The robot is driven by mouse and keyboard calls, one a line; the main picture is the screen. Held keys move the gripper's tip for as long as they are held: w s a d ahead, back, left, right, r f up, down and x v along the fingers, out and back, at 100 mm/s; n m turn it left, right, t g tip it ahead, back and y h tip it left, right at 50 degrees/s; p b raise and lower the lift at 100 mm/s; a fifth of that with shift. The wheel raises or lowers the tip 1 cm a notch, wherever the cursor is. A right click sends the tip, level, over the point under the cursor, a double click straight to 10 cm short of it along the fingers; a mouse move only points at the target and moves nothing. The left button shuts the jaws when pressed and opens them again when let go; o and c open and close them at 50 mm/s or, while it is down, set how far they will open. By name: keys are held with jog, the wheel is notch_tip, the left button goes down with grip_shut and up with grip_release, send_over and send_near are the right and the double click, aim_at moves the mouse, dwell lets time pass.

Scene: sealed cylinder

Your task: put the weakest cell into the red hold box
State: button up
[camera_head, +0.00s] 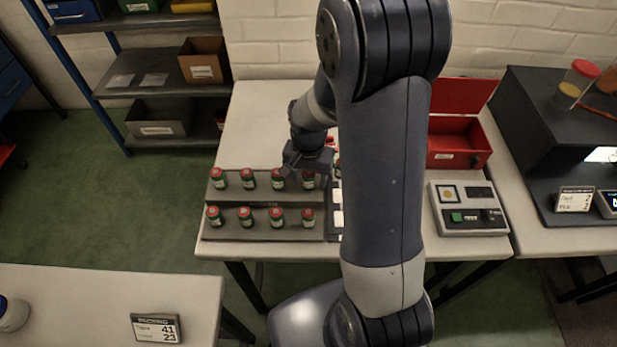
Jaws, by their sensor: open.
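Several green cells with red tops stand upright in two rows in a grey rack on the table (262,100). One is the front-left cell (214,216), another the back-left cell (217,178). My gripper (295,176) is open over the right part of the rack's back row, close to the cells there, and partly hides them. I cannot tell whether it touches one. The red hold box (460,143) stands open at the table's right, lid raised. A tester (468,208) with a green button and a dark display is in front of it. No readable value shows which cell is weakest.
My arm crosses the middle of the view and hides part of the table between rack and tester. A dark bench (545,150) with a clear red-topped cylinder (577,84) is at the right. A shelf (150,82) with bins stands back left. A packing sign (157,328) is front left.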

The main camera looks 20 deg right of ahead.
jog(key=shift+c, duration=0.2)
jog(key=shift+r, duration=0.1)
jog(key=c, duration=1.2)
